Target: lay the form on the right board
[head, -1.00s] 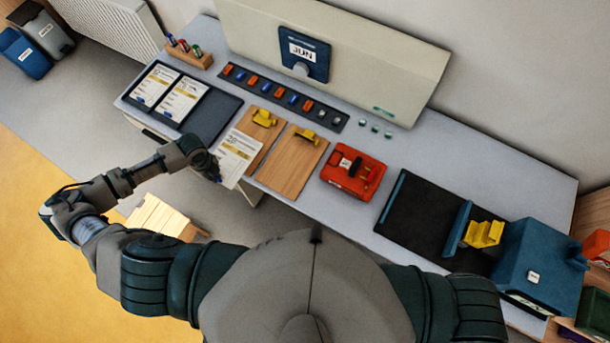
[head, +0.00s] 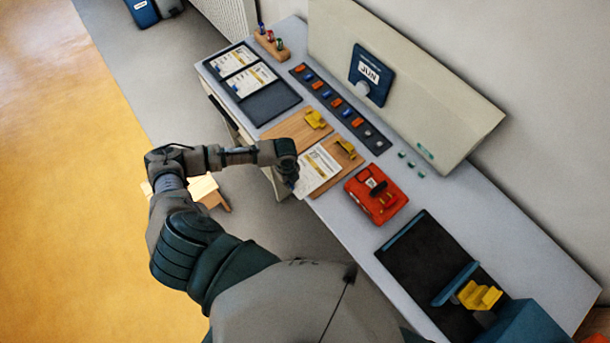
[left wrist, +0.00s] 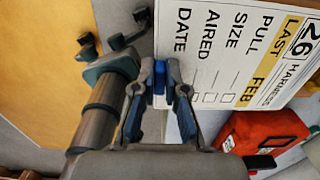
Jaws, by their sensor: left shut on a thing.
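The form (head: 317,172) is a white printed sheet, held by its near edge in my left gripper (head: 294,178). In the head view it overlaps most of the right board (head: 349,166), a wooden board with a yellow clip (head: 347,148) at its far end. The form lies just short of the clip; whether it touches the board I cannot tell. In the left wrist view the fingers (left wrist: 163,78) are shut on the form (left wrist: 235,45), whose print reads sideways. The left board (head: 285,131) is bare, with its own yellow clip (head: 316,118). My right gripper is out of view.
A red box (head: 377,194) stands right of the right board. A dark tray (head: 270,101) with two printed sheets lies at the left. A black mat (head: 420,255) and a blue box (head: 520,325) are at the right. A grey panel backs the table.

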